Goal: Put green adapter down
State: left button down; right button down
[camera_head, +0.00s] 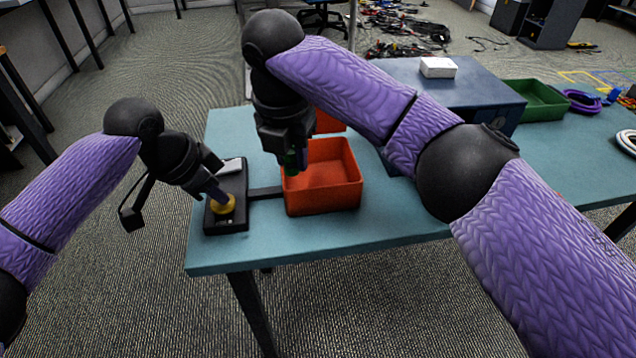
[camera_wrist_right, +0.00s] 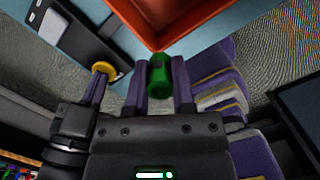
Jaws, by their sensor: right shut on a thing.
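The green adapter (camera_wrist_right: 159,78) is held between the fingers of my right gripper (camera_wrist_right: 160,85). In the head view the right gripper (camera_head: 292,163) points down at the left edge of an orange bin (camera_head: 345,190), with the adapter (camera_head: 291,162) partly hidden at its tip. In the wrist view the orange bin (camera_wrist_right: 170,25) is just beyond the adapter. My left gripper (camera_head: 217,190) reaches down to a yellow round part (camera_head: 224,206) on a black device (camera_head: 228,226). Its fingertips overlap the yellow part, and I cannot tell whether they are closed on it.
A second orange bin (camera_head: 329,122) is behind, partly hidden by my right arm. A dark blue box (camera_head: 490,97) with a white box (camera_head: 438,67) on it stands to the right, beside a green bin (camera_head: 535,108). The teal table (camera_head: 270,248) is clear along its front edge.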

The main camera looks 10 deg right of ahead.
aim_at(321, 183)
jog(key=w+d+n, duration=0.2)
jog(key=w+d, duration=0.1)
jog(key=d, duration=0.2)
notch_tip(321, 183, down, 9)
jog(key=shift+s+r, duration=0.15)
jog(key=shift+f, duration=0.35)
jog(key=shift+c, duration=2.3)
grip_release()
